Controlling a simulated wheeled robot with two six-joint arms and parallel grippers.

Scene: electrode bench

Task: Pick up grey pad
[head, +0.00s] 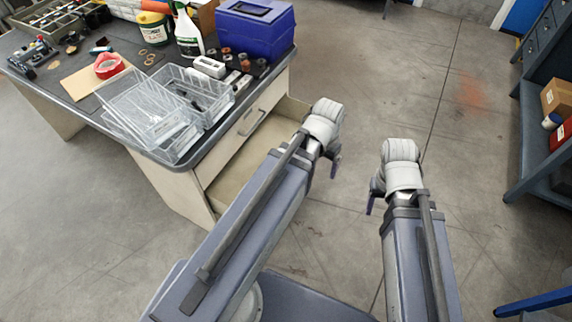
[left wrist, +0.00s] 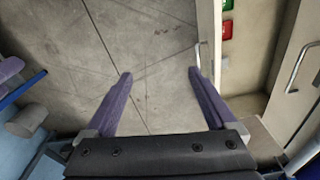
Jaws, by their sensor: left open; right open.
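I cannot pick out a grey pad for certain in either view. My left gripper (head: 335,165) is in front of the desk's open drawer (head: 240,170), mostly hidden behind its wrist in the head view. In the left wrist view, its two purple fingers (left wrist: 160,74) are spread wide with only bare floor between them. My right gripper (head: 371,204) is further right, over the floor, with just a purple finger showing. A green item (left wrist: 227,27) and a red item (left wrist: 226,5) show beyond the drawer's pale edge in the left wrist view.
The desk top holds clear plastic trays (head: 150,112), a blue box (head: 255,30), a white spray bottle (head: 188,32) and red tape (head: 108,66). A dark shelf unit (head: 540,150) stands at the right. The floor (head: 440,90) between is clear.

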